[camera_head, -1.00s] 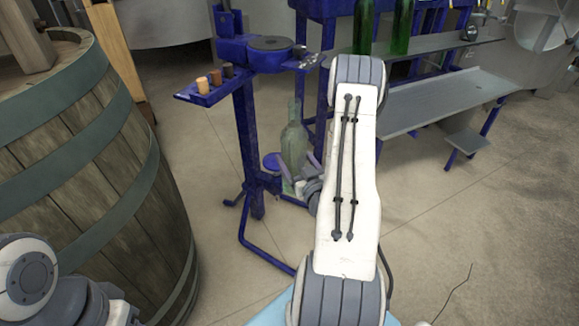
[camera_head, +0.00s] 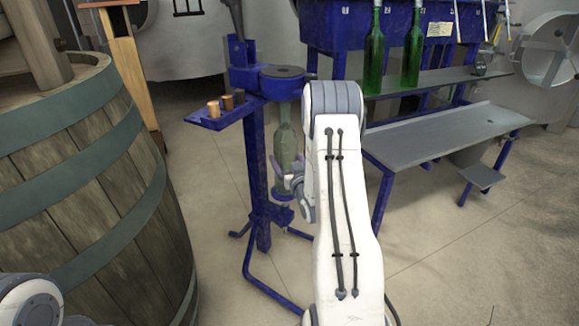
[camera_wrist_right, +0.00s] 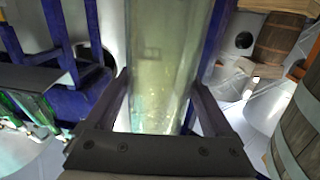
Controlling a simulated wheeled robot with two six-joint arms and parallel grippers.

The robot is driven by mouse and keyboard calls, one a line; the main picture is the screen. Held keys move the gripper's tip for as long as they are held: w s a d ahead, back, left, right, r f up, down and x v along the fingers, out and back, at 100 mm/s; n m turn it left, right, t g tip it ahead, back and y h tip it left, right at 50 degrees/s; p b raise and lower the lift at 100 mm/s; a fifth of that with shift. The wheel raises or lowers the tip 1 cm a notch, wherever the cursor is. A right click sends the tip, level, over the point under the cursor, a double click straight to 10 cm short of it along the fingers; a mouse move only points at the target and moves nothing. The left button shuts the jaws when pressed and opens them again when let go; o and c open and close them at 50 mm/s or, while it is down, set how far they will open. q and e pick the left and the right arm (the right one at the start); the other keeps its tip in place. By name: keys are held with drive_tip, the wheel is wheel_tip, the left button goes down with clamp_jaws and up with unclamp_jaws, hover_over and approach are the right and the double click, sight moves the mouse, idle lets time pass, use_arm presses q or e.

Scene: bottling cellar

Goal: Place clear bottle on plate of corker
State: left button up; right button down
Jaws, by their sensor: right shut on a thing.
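The clear bottle (camera_head: 284,135), pale greenish glass, is upright at the corker (camera_head: 262,150). Its neck reaches up to just below the corker's round head. Its base appears over the small round blue plate (camera_head: 283,197); whether it touches the plate I cannot tell. My right gripper (camera_head: 287,178) is shut around the lower part of the bottle, partly hidden by my forearm. In the right wrist view the bottle (camera_wrist_right: 163,60) stands between the two fingers (camera_wrist_right: 160,100), and its base is hidden. My left gripper is out of view.
A wooden barrel (camera_head: 90,190) stands close on the left. A corker side tray (camera_head: 215,120) holds several corks. Two green bottles (camera_head: 374,55) stand on the bench shelf (camera_head: 440,80) at right. A lower grey shelf (camera_head: 440,135) is empty. Floor at right is clear.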

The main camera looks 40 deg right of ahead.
drive_tip(key=shift+w+d+f+b, duration=0.15)
drive_tip(key=shift+w+f+b, duration=0.2)
drive_tip(key=shift+w, duration=0.1)
drive_tip(key=shift+w+d+f+b, duration=0.2)
drive_tip(key=shift+w+b, duration=0.1)
drive_tip(key=shift+w, duration=0.15)
drive_tip(key=shift+f, duration=0.1)
